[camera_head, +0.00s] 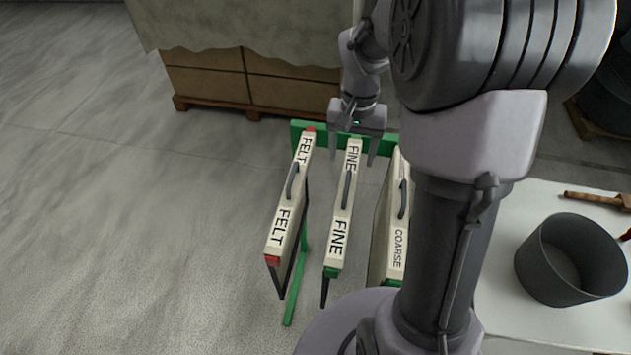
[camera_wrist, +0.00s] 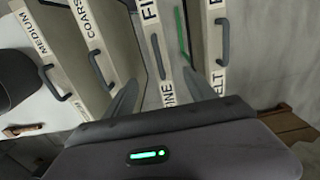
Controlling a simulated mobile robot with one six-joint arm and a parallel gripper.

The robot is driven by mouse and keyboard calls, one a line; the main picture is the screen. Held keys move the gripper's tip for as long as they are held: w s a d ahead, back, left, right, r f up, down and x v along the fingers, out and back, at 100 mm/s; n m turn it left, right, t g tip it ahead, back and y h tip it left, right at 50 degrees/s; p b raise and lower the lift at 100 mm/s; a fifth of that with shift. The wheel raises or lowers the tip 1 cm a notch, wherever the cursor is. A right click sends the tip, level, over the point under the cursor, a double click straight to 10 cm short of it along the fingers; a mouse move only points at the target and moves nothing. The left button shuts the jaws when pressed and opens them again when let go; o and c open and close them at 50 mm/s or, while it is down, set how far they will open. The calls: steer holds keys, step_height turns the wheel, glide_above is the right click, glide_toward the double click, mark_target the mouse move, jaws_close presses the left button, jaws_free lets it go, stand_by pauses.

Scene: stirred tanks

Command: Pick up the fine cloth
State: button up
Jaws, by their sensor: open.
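The fine cloth (camera_head: 339,232) is a narrow pale framed panel labelled FINE, with a dark handle along its top edge and green ends. It hangs in a green rack between the felt and coarse panels. My gripper (camera_head: 352,152) is above the far end of the fine cloth, open and empty. In the wrist view the fine cloth (camera_wrist: 150,18) runs between the two spread fingers (camera_wrist: 161,90), and its handle (camera_wrist: 158,56) lies ahead of them. I cannot tell the exact height gap. My gripper body hides part of the panel's near end there.
The felt panel (camera_head: 284,220) with red ends hangs left, and the coarse panel (camera_head: 397,245) right. The wrist view also shows a medium panel (camera_wrist: 41,47). A dark bucket (camera_head: 532,262) stands on a white table (camera_head: 497,318). Covered boxes (camera_head: 205,83) stand behind the rack; floor is free left.

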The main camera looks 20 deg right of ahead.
mark_target(346, 195)
steer(key=f, duration=0.2)
steer(key=s+f+b, duration=0.1)
steer(key=f, duration=0.3)
steer(key=shift+s+d+b, duration=0.1)
steer(key=shift+s+b, duration=0.2)
steer(key=shift+s, duration=0.1)
steer(key=f, duration=0.3)
steer(key=f+b, duration=0.1)
steer(key=shift+w+f, duration=0.2)
steer(key=shift+w, duration=0.15)
steer(key=f, duration=0.1)
steer(key=f+b, duration=0.1)
steer(key=f, duration=0.3)
steer(key=shift+w+a+f+b, duration=0.15)
steer(key=shift+w+a+b, duration=0.05)
steer(key=shift+a+b, duration=0.15)
jaws_close()
